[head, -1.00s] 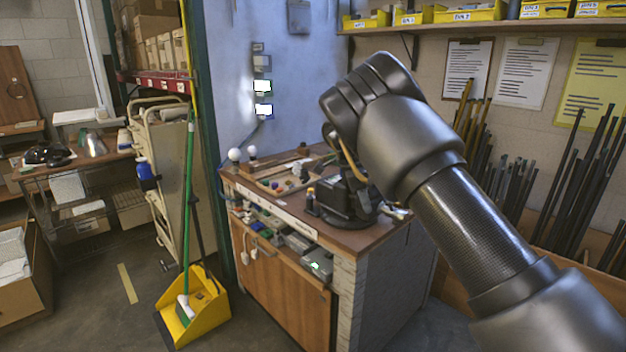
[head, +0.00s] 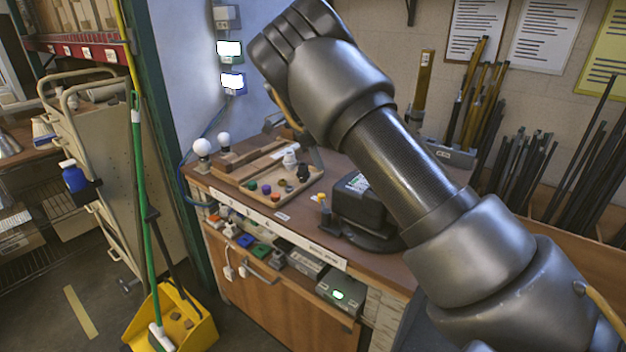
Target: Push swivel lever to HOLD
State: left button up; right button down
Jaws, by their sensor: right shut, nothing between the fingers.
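A black device (head: 364,205) on a dark round base stands at the right of the workbench. A small post with a yellow-orange top (head: 321,200) stands at its left edge. I cannot tell which part is the swivel lever, and no HOLD marking is readable. My right arm comes in from the right, above and in front of the bench, and partly covers the device. My right gripper (head: 290,60) is shut and empty, up and left of the device and apart from it. Its fingertips are mostly hidden behind the hand. My left gripper is out of view.
The workbench top (head: 240,200) holds a wooden tray (head: 262,198) with coloured knobs, and white bulbs (head: 202,147) at its left. A grey box with a green light (head: 338,295) sits below the front edge. A yellow dustpan (head: 190,325) stands on the floor at left.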

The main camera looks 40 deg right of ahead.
aim_at(324, 209)
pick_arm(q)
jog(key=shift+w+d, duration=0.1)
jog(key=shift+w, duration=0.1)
pick_arm(e)
jog(key=shift+w+d+f, duration=0.1)
